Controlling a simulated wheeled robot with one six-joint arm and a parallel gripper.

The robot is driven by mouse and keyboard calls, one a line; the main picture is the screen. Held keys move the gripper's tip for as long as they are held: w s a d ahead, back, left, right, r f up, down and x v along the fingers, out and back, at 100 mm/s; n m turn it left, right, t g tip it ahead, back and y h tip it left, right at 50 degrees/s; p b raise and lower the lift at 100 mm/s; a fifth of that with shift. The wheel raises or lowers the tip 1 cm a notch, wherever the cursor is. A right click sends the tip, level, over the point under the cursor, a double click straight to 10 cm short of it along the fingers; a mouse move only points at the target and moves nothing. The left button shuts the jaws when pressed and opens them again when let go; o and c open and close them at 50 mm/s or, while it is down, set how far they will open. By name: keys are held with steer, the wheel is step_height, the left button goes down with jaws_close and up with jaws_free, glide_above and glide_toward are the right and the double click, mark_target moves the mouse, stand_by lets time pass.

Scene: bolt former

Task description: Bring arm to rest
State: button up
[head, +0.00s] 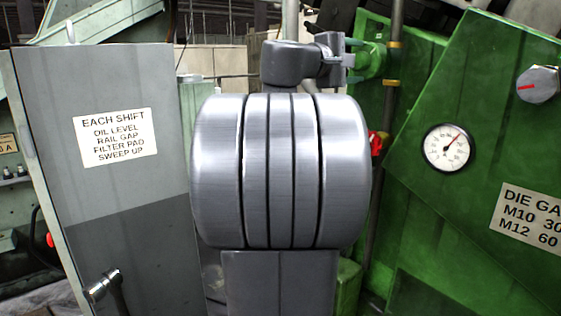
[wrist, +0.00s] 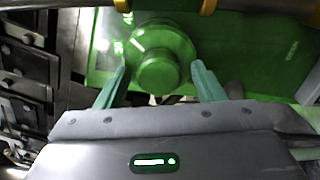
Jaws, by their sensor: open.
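My gripper (wrist: 158,85) shows in the wrist view. Its two green fingers stand wide apart with nothing held between them. Beyond the fingers is a round green knob or cap (wrist: 158,70) on a green machine face; I cannot tell the exact gap between it and the fingertips. In the head view my large grey arm joint fills the middle and hides much of what is behind it.
A green machine panel (head: 430,215) with a round gauge (head: 448,148) and a grey knob (head: 538,84) stands at right. A grey cabinet (head: 140,235) with a sign (head: 115,137) stands at left. Yellow-banded pipe (head: 388,100) runs upright behind my arm. A red part (head: 376,143) shows beside it.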

steer(key=shift+n+p, duration=6.5)
steer(key=shift+p, duration=1.05)
steer(key=shift+s, duration=0.1)
